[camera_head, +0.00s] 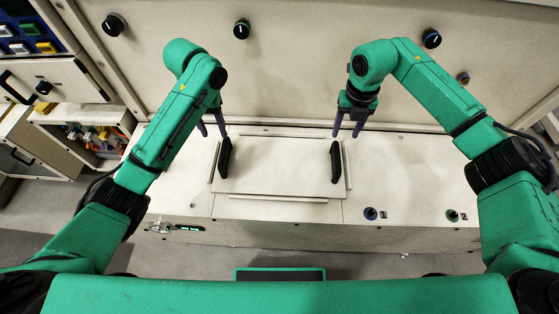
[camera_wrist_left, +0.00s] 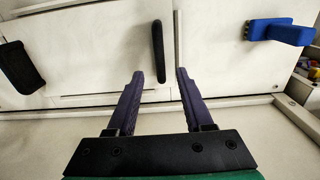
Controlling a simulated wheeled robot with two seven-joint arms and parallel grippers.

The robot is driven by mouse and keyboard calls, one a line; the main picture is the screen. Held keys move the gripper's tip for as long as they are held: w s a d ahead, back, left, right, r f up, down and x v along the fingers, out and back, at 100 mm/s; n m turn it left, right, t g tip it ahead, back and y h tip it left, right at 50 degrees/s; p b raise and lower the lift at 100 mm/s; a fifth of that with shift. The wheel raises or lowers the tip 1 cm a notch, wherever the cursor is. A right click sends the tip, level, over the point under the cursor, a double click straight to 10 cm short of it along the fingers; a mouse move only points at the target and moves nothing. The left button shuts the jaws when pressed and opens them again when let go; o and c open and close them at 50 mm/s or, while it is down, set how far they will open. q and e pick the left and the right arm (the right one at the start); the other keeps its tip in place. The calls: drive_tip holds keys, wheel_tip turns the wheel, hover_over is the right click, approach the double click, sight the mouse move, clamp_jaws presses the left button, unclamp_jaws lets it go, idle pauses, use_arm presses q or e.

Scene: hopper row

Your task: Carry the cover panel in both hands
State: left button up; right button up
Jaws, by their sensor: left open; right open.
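The cover panel (camera_head: 280,165) is a flat whitish plate lying on top of the low cabinet, with a black handle near each side. The left handle (camera_head: 225,158) and right handle (camera_head: 336,162) stand up from it. My left gripper (camera_head: 213,134) is open at the far end of the left handle. In the left wrist view that handle (camera_wrist_left: 158,40) lies in line with the gap between the purple fingers (camera_wrist_left: 160,74); I cannot tell the height between them. The other handle (camera_wrist_left: 20,68) shows at the left there. My right gripper (camera_head: 348,135) is open and empty near the right handle's far end.
A pale upright wall with dark knobs (camera_head: 241,30) rises just behind the cabinet. A blue handle (camera_wrist_left: 280,32) shows in the left wrist view. Open shelving with fittings (camera_head: 95,135) is at left.

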sight(225, 157)
use_arm(q)
wheel_tip(225, 157, down, 15)
drive_tip(key=shift+w+d+r, duration=0.1)
drive_tip(key=shift+r, duration=0.1)
use_arm(e)
wheel_tip(225, 157, down, 15)
drive_tip(key=shift+r, duration=0.15)
use_arm(q)
clamp_jaws()
use_arm(e)
clamp_jaws()
use_arm(q)
drive_tip(key=shift+r, duration=0.1)
use_arm(e)
drive_tip(key=shift+w+r, duration=0.15)
idle(0.3)
